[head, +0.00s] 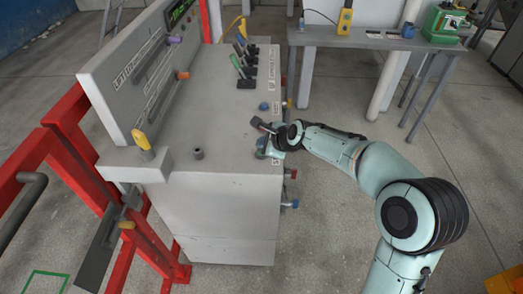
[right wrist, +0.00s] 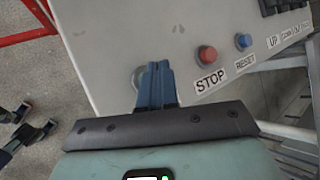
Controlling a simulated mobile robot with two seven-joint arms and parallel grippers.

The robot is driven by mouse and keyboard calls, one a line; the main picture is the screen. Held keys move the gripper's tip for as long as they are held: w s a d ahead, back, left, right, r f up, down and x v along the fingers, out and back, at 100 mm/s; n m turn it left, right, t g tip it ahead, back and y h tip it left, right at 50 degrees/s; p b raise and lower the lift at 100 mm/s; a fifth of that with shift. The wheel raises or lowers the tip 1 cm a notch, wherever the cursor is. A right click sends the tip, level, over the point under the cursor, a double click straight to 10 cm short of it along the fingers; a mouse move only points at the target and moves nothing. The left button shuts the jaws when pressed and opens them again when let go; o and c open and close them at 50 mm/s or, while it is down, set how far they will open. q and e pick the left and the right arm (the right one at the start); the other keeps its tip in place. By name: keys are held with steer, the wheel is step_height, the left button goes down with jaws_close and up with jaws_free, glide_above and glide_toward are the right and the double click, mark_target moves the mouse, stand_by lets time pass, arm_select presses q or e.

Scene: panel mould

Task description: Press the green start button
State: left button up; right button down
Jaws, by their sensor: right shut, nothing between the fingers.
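My right gripper (right wrist: 153,72) is shut and empty, its blue fingers together over the top of the grey control console (right wrist: 110,30). In the right wrist view, the rim of a round, pale green-grey button (right wrist: 137,76) shows just left of the fingertips. The fingers cover most of it, and I cannot tell whether they touch it. In the head view, the right gripper (head: 262,148) is at the console's near right edge, pointing down, and the button is hidden there. My left gripper is not in view.
A red STOP button (right wrist: 207,54) and a blue RESET button (right wrist: 243,41) lie right of the fingers. Several levers (head: 244,68) stand farther back on the console. An upright labelled panel (head: 150,75) and red railing (head: 70,125) are at left. A grey table (head: 345,38) stands behind.

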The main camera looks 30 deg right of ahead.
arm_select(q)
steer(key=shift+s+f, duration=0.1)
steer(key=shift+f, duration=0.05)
arm_select(e)
steer(key=shift+f, duration=0.35)
arm_select(q)
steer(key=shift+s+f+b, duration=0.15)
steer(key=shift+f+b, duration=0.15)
steer(key=shift+b, duration=0.1)
arm_select(e)
steer(key=shift+f, duration=0.55)
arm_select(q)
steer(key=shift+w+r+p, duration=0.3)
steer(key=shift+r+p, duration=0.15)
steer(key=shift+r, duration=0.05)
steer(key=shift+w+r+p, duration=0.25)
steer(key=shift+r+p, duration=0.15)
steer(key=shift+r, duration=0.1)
arm_select(e)
steer(key=shift+r, duration=0.95)
